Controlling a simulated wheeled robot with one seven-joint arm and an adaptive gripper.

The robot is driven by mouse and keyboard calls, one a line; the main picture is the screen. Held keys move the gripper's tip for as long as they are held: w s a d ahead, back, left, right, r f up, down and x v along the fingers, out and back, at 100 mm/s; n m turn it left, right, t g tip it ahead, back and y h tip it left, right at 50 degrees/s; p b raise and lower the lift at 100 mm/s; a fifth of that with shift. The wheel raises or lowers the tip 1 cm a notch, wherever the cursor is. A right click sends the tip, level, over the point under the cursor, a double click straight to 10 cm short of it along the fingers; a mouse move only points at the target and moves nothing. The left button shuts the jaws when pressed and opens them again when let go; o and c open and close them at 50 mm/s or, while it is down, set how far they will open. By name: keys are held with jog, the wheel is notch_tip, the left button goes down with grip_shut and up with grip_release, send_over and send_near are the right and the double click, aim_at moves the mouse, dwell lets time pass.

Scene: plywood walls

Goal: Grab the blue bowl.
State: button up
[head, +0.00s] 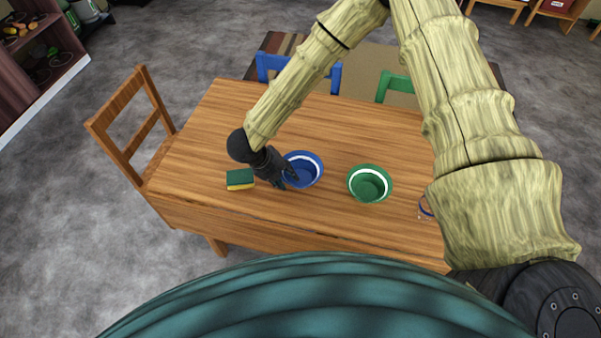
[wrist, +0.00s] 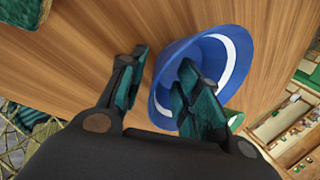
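The blue bowl (head: 307,168) with a white band inside stands upright on the wooden table, left of the green bowl. My gripper (head: 287,181) is at the bowl's left side in the head view. In the wrist view the blue bowl (wrist: 207,55) lies just beyond the fingers. My gripper (wrist: 155,85) is open there, with its two fingers apart. The right finger overlaps the bowl's inside and the left finger is outside it, so the near rim passes between them. I cannot tell whether either finger touches the bowl.
A green-and-yellow sponge (head: 240,179) lies left of my gripper. Wooden (head: 128,128), blue (head: 266,66) and green (head: 393,83) chairs surround the table (head: 215,125).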

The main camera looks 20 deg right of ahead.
grip_shut()
jog(key=shift+r, duration=0.1)
